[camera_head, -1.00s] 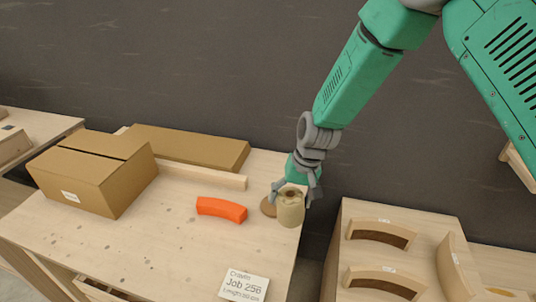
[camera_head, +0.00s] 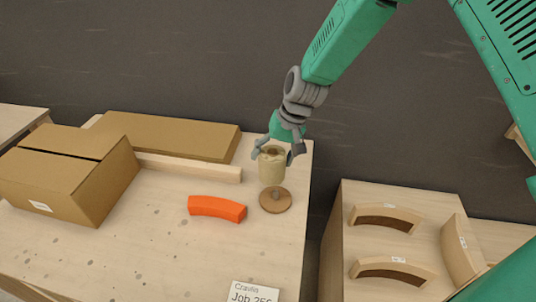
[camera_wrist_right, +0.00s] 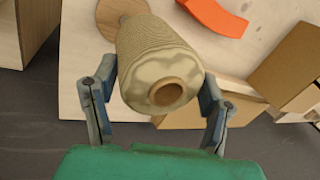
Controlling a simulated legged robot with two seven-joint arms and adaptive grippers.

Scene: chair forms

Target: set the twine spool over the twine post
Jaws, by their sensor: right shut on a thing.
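The twine spool (camera_head: 271,167) is a tan wound cylinder with a hole in its top. My right gripper (camera_head: 277,151) is shut on it and holds it upright, its lower end overlapping the far part of a round brown wooden base (camera_head: 285,204) in the head view. A small raised part at the base's middle looks like the twine post, mostly hard to make out. In the right wrist view the spool (camera_wrist_right: 158,55) sits between the fingers (camera_wrist_right: 160,103), and the round base (camera_wrist_right: 92,28) shows past its far end. My left gripper is not in view.
An orange curved block (camera_head: 216,207) lies left of the base. A cardboard box (camera_head: 70,175), a flat carton (camera_head: 170,135) and a wooden bar (camera_head: 188,168) stand farther left and back. A label card (camera_head: 248,292) is at the front. A second bench with curved wooden parts (camera_head: 385,218) is right.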

